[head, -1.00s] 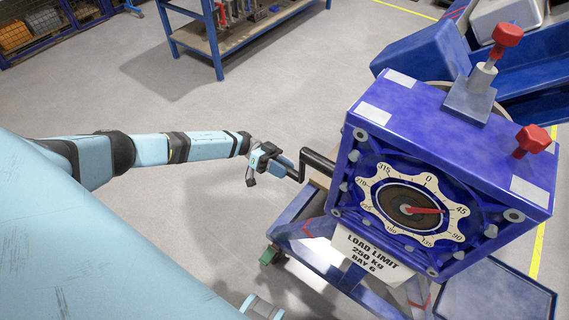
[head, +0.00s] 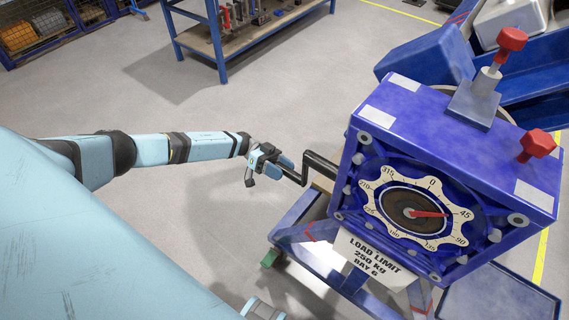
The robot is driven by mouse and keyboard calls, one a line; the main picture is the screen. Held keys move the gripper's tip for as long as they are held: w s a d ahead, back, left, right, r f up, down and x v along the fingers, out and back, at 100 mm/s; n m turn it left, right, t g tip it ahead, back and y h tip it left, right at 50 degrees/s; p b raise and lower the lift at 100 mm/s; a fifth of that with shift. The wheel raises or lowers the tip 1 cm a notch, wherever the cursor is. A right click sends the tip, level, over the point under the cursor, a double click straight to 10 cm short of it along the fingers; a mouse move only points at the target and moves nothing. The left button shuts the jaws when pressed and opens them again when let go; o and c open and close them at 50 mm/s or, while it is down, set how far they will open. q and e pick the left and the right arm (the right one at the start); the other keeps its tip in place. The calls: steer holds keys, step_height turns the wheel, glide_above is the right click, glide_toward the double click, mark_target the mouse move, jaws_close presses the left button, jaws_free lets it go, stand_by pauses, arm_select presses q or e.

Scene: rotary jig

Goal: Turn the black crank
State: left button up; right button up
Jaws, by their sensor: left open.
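The black crank (head: 307,166) sticks out of the left side of a blue jig box (head: 424,116). It has a bent arm, and its handle end points left toward my left gripper. My left gripper (head: 277,167) is open at the handle end, with its fingers toward the crank. I cannot tell whether the handle lies between the fingers or they touch it. On the box's front, a cream dial (head: 388,218) with degree marks surrounds a red pointer (head: 430,214), which points right, between 45 and 90. My right gripper is not in view.
The box stands on a blue stand (head: 306,237) with a load limit sign (head: 372,262). Two red knobs (head: 510,40) (head: 537,143) sit on the box. Blue bins (head: 428,57) are behind it. A blue bench (head: 222,52) stands at the back. The floor left of the crank is clear.

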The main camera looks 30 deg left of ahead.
arm_select(q)
steer(key=a+b, duration=0.2)
steer(key=a, duration=1)
steer(key=shift+w+a+b, duration=0.3)
steer(key=shift+w+b, duration=0.1)
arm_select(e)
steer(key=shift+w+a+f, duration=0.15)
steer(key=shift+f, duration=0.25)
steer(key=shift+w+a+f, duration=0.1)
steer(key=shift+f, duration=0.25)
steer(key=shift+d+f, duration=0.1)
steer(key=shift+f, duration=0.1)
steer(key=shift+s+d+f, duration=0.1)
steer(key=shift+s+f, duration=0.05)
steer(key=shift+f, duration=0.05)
